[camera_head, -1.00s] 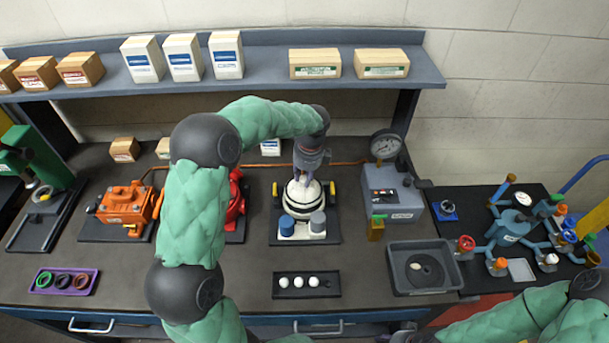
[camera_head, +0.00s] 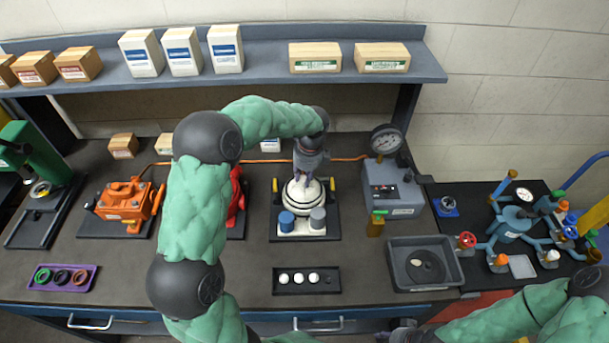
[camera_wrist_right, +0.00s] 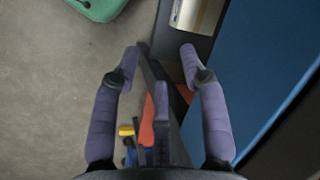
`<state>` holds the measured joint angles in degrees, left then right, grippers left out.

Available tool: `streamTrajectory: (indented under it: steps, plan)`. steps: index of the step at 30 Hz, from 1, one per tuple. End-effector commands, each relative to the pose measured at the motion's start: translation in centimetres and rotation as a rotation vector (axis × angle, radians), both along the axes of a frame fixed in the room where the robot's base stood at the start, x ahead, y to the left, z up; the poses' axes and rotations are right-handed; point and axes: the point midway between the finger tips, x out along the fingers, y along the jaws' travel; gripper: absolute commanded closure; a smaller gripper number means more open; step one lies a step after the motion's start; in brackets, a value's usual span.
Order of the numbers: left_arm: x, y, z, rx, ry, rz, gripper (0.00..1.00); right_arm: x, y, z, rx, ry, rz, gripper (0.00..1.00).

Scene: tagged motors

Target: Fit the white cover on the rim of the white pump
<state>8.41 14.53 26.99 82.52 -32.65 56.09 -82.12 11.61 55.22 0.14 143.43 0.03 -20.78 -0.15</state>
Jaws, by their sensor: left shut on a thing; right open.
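The white pump (camera_head: 317,228) stands on a dark plate at the middle of the bench, with a blue cap and a grey cap at its front. My left gripper (camera_head: 305,178) comes down over the pump from behind and is shut on the white cover (camera_head: 302,191). The cover sits at the top of the pump's round body, over the dark-edged rim; I cannot tell whether it is fully seated. The fingertips are small and partly merge with the cover. My right gripper (camera_wrist_right: 160,62) is open and empty in the right wrist view, above the floor beside the bench.
An orange pump (camera_head: 125,205) and a red pump, partly hidden by my left arm, stand to the left. A gauge box (camera_head: 392,195) stands close on the right. A grey tray (camera_head: 455,262) and a small black tray (camera_head: 290,290) with white balls lie in front.

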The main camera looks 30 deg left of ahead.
Motion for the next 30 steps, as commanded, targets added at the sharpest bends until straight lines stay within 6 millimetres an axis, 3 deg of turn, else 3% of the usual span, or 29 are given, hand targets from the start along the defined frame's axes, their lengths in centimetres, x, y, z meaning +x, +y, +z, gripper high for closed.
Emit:
streamTrajectory:
  steps: [18, 19, 21, 22, 30]
  plan:
    - [0.0, 0.0, -1.3, 0.001, -0.001, 0.001, 1.0, 0.0, 0.0, -0.6, 0.0, 0.0, 0.0, 0.56]
    - [0.0, 0.0, -1.3, 0.001, -0.001, 0.001, 0.7, 0.0, 0.0, -0.6, 0.0, 0.0, 0.0, 0.56]
    - [0.0, 0.0, -1.2, 0.001, -0.001, 0.001, 0.5, 0.0, 0.0, -0.6, 0.0, 0.0, 0.0, 0.56]
    - [0.0, 0.0, -1.2, 0.001, -0.001, 0.001, 0.45, 0.0, 0.0, -0.6, 0.0, 0.0, 0.0, 0.56]
    - [0.0, 0.0, -1.3, 0.0, 0.001, 0.0, 0.45, 0.0, 0.0, -0.6, 0.0, 0.0, 0.0, 0.56]
